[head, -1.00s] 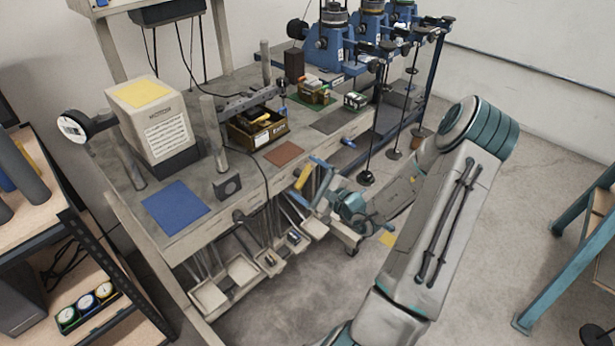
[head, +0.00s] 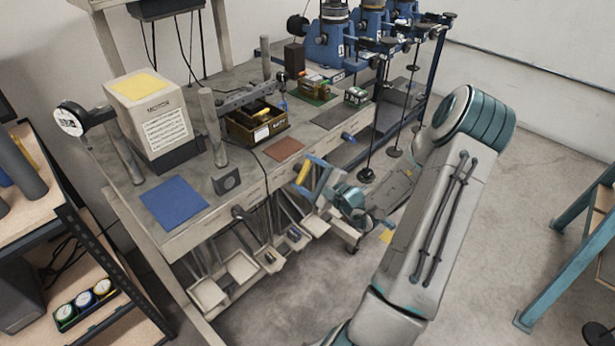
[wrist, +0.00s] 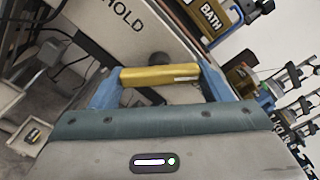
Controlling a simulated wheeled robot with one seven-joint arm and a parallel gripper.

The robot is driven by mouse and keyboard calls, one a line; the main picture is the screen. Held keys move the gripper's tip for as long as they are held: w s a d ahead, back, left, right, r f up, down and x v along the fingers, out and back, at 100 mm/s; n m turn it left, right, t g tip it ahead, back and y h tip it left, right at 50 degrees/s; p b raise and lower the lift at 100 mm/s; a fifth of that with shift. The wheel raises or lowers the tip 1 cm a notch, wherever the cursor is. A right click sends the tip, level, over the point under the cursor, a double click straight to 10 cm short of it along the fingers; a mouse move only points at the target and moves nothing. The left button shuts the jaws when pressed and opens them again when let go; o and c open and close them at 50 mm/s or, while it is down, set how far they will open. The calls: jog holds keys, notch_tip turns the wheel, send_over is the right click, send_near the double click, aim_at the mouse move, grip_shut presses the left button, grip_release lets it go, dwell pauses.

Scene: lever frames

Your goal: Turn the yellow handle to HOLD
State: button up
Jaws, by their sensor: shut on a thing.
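The yellow handle (head: 303,172) is a short bar at the front edge of the workbench in the head view. In the wrist view the yellow handle (wrist: 160,75) lies across the gap between my two blue fingers. My gripper (wrist: 158,80) is shut on it; it also shows in the head view (head: 312,176). The word HOLD (wrist: 127,20) is printed on the pale bench front, up and left of the handle in the wrist view. A dark round knob (wrist: 159,58) shows just behind the handle. The handle's pivot and any other position labels are hidden or unclear.
The workbench carries a motor box (head: 150,115), a blue mat (head: 173,203), a brown mat (head: 284,149) and a parts bin (head: 258,128). Pale trays (head: 240,268) hang below its front edge. A shelf (head: 95,310) stands at left.

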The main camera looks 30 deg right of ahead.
jog(key=n+b, duration=0.1)
jog(key=b, duration=0.1)
jog(key=n+b, duration=0.2)
jog(key=b, duration=0.1)
jog(key=n+b, duration=0.1)
jog(key=b, duration=0.2)
jog(key=shift+f+n, duration=0.25)
jog(key=shift+n, duration=0.15)
jog(key=n+b, duration=0.4)
jog(key=b, duration=0.6)
jog(key=shift+n+b, duration=0.3)
jog(key=shift+b, duration=0.1)
jog(key=n+b, duration=0.5)
jog(key=b, duration=0.9)
jog(key=shift+r, duration=0.1)
jog(key=n+b, duration=0.2)
jog(key=b, duration=0.2)
jog(key=shift+r, duration=0.2)
jog(key=shift+r+n+b, duration=0.25)
jog(key=shift+n+b, duration=0.05)
jog(key=shift+b, duration=0.5)
jog(key=o, duration=1)
jog(key=shift+s, duration=0.15)
